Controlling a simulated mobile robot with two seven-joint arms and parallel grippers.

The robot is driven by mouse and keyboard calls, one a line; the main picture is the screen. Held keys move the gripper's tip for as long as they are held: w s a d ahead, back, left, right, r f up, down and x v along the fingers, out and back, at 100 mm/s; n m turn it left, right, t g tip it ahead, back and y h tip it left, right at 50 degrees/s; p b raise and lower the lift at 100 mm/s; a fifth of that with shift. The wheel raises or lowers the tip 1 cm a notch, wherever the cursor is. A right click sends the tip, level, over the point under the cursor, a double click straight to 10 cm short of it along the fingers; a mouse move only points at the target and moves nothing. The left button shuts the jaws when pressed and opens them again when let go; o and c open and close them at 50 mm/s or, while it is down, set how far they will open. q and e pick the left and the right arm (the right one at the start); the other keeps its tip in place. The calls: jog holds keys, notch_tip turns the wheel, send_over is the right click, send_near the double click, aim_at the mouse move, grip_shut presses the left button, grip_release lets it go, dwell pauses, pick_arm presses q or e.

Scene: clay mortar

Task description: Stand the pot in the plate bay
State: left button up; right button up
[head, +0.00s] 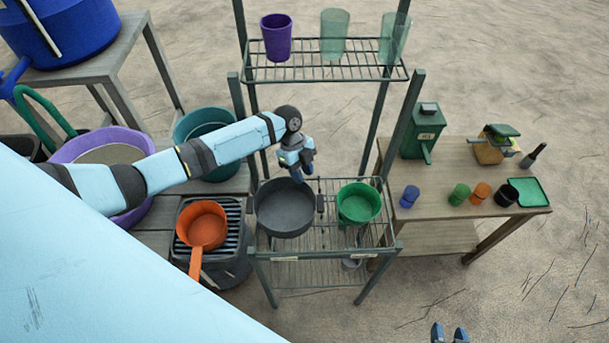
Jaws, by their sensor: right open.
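A dark grey pot (284,210) with two side handles sits upright on the left part of the wire rack's lower shelf (330,240). My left gripper (298,177) points down at the pot's far rim. Its fingertips overlap the rim in the picture, and I cannot tell whether they touch or grip it. My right gripper (449,333) is open and empty at the bottom edge, well away from the rack. Small pale labels show on the shelf's front edge, too small to read, so I cannot tell which bay is the plate bay.
A green pot (358,203) stands right of the grey pot. An orange saucepan (203,226) sits on a grill (236,262) at left. The upper shelf (325,73) holds a purple cup (276,38) and two clear green glasses. A wooden table (430,207) with jars is at right.

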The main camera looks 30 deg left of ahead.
aim_at(319, 205)
pick_arm(q)
jog(key=s+d+n+t, duration=0.1)
jog(key=d, duration=0.1)
jog(key=s+d+n+t, duration=0.1)
jog(key=s+d, duration=0.1)
jog(key=d, duration=0.1)
jog(key=s+d+t+h, duration=0.1)
jog(key=d, duration=0.2)
jog(key=shift+s+f+n, duration=0.25)
jog(key=shift+s+n, duration=0.1)
jog(key=shift+n, duration=0.05)
jog(key=s+d+r+n+t+h, duration=0.1)
jog(key=s+d+r+n+t, duration=0.2)
jog(key=s+d+n+t, duration=0.15)
jog(key=s+a+f+n+t+y, duration=0.1)
jog(key=s+a+n+t, duration=0.1)
jog(key=s+n, duration=0.3)
jog(key=s+a+f+n+t+y, duration=0.1)
jog(key=s+a+n+t+y, duration=0.1)
jog(key=s+n, duration=0.3)
jog(key=s+t, duration=0.1)
jog(key=s, duration=0.1)
jog(key=shift+s+a+f, duration=0.25)
jog(key=shift+s+a, duration=0.1)
jog(key=shift+a, duration=0.05)
